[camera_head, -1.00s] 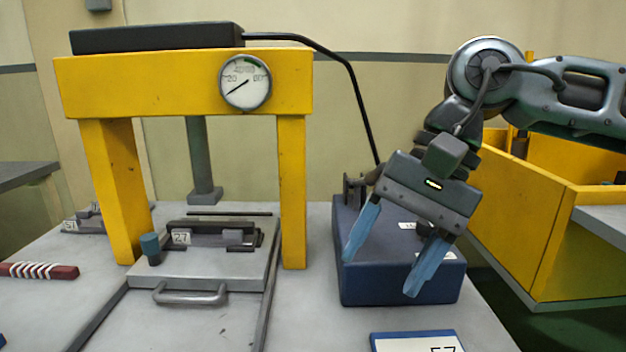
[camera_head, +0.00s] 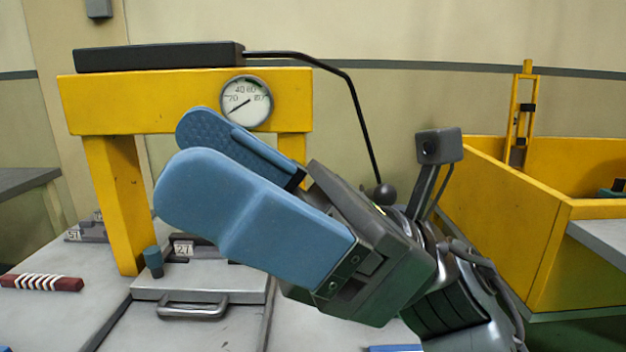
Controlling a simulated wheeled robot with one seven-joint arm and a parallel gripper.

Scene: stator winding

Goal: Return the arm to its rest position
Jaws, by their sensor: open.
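My gripper (camera_head: 190,158) is close to the camera, its two blue fingers pointing left and slightly up. The fingers are apart with nothing between them. My gripper covers part of the yellow press frame (camera_head: 90,105), the right part of the sliding plate, and the place to the right of the press. My wrist runs down to the lower right of the picture.
A gauge (camera_head: 246,102) sits on the press frame, and a black lever (camera_head: 352,95) with a ball end hangs to its right. A handled plate (camera_head: 190,290) bears a block tagged 27 (camera_head: 184,248). A striped red bar (camera_head: 42,283) lies left. A yellow bin (camera_head: 500,225) stands right.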

